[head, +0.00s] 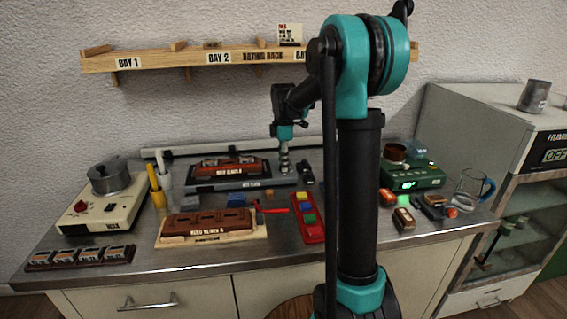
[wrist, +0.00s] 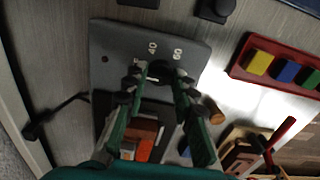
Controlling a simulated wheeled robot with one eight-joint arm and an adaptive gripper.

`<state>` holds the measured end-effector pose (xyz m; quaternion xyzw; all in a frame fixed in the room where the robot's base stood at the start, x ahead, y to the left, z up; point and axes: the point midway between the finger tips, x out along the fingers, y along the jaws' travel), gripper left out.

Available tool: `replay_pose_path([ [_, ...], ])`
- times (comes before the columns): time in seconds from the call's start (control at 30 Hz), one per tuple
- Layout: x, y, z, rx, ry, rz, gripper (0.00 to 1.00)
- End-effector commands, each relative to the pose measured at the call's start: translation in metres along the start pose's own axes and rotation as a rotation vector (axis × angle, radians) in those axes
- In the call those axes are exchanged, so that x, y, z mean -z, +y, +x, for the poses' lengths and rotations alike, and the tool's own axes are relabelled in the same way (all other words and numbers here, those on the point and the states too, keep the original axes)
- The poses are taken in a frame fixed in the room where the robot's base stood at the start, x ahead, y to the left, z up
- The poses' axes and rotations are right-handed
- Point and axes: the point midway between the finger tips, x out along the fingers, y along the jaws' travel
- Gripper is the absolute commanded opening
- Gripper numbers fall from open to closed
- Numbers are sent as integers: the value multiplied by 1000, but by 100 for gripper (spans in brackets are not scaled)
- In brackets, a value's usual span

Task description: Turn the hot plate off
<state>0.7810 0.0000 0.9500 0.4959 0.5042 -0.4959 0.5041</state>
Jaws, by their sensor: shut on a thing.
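The hot plate, a cream box (head: 75,218) labelled WAX, stands at the far left of the bench in the head view. It has a red light (head: 81,206) and a dark knob (head: 108,208); the knob's setting is too small to read. A grey metal pot (head: 109,178) sits on it. My gripper (head: 284,168) is well to the right of it, over the right end of a grey fixture (head: 228,185). In the wrist view my gripper (wrist: 158,74) is closed on a dark round part, apparently a knob, beside the marks 40 and 60 on a grey plate (wrist: 108,48).
A brown block (head: 205,222) on a pale base lies in front. A red tray (head: 305,229) holds coloured blocks. Yellow and white upright tools (head: 157,188) stand between hot plate and fixture. A green device (head: 415,176) and glass mug (head: 468,188) are at right.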

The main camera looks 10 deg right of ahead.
Motion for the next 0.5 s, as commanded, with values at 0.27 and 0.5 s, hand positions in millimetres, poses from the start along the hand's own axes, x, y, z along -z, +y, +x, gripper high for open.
replay_pose_path([
  [0.27,0,0,0,-1,0,1,36],
  [0.5,0,0,0,0,0,1,47],
])
